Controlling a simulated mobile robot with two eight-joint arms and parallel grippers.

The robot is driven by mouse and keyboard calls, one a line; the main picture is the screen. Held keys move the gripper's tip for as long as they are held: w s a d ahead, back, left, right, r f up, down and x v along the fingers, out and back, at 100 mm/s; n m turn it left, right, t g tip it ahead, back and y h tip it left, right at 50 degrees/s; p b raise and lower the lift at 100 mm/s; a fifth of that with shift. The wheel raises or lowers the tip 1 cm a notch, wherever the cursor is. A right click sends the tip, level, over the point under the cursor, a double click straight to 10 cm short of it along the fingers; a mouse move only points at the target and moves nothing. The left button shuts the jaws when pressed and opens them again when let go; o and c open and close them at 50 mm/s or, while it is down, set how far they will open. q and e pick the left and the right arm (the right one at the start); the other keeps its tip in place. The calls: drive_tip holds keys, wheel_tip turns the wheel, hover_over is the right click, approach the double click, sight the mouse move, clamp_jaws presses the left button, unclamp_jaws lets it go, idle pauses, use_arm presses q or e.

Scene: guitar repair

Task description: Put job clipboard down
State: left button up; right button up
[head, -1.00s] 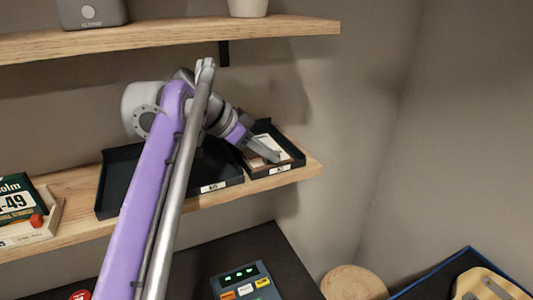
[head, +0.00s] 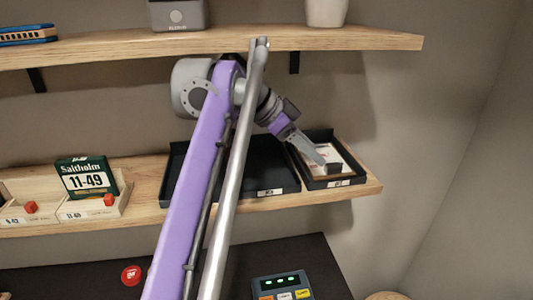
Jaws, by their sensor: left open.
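The job clipboard (head: 339,157), a brown board with white paper, lies in the small black tray (head: 345,183) at the right end of the lower shelf. My left gripper (head: 325,166) is open at the clipboard, its fingers over the tray and partly covering the board. Whether the fingers touch the clipboard cannot be told. My right gripper is not in view.
A larger black tray (head: 284,184) stands left of the small one, partly behind my arm. String packs (head: 86,177) in wooden bins stand further left. The upper shelf (head: 370,39) runs above. A device with lit buttons (head: 281,285) sits on the dark bench below.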

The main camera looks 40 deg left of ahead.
use_arm(q)
drive_tip(key=s+a, duration=0.3)
drive_tip(key=s, duration=0.1)
drive_tip(key=s+a, duration=0.4)
drive_tip(key=shift+a+f, duration=0.2)
drive_tip(key=shift+s, duration=0.1)
idle(3.0)
